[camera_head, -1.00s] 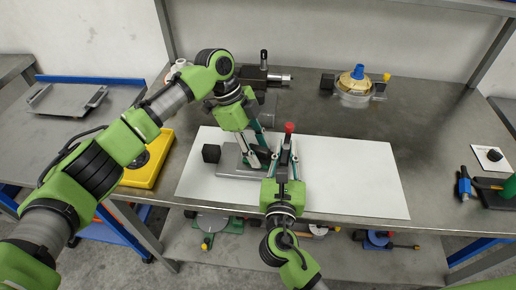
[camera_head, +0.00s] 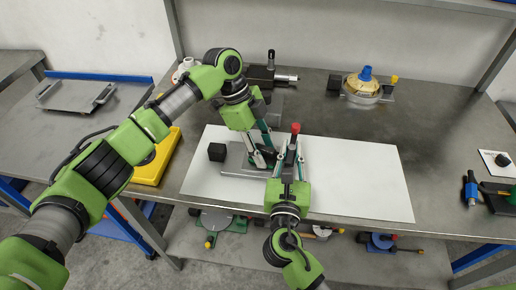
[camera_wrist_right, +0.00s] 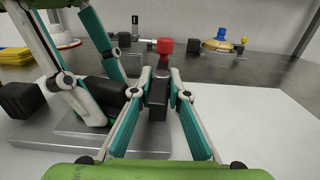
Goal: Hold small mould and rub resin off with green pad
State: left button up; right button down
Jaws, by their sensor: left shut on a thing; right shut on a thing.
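A flat grey stepped metal piece, which looks like the small mould (camera_head: 234,163), lies on a white sheet (camera_head: 365,185); its near edge shows in the right wrist view (camera_wrist_right: 140,151). My left gripper (camera_head: 264,156) comes down over it, shut on a dark piece (camera_wrist_right: 106,92) close above or touching the metal; I cannot tell which. My right gripper (camera_head: 291,157) is shut on a dark upright post with a red knob (camera_head: 295,128), at the metal's right side.
A yellow tray (camera_head: 158,160) is further left. A metal vise-like device (camera_head: 268,75) and a round mould with a blue top (camera_head: 364,86) stand behind. The sheet's right part is clear.

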pick_arm(q)
jog(key=shift+w+a, duration=0.1)
jog(key=shift+a, duration=0.2)
jog(key=shift+w+a+f, duration=0.1)
jog(key=shift+w+a, duration=0.05)
jog(key=shift+a, duration=0.75)
jog(key=shift+s+d, duration=0.15)
jog(key=shift+d, duration=0.5)
jog(key=shift+s+d, duration=0.15)
jog(key=shift+d, duration=0.45)
jog(key=shift+w+a, duration=0.15)
jog(key=shift+a, duration=0.5)
jog(key=shift+w+a, duration=0.15)
jog(key=shift+a, duration=0.45)
jog(key=shift+s+d, duration=0.15)
jog(key=shift+d, duration=0.5)
jog(key=shift+s+d, duration=0.15)
jog(key=shift+d, duration=0.45)
jog(key=shift+r, duration=3.6)
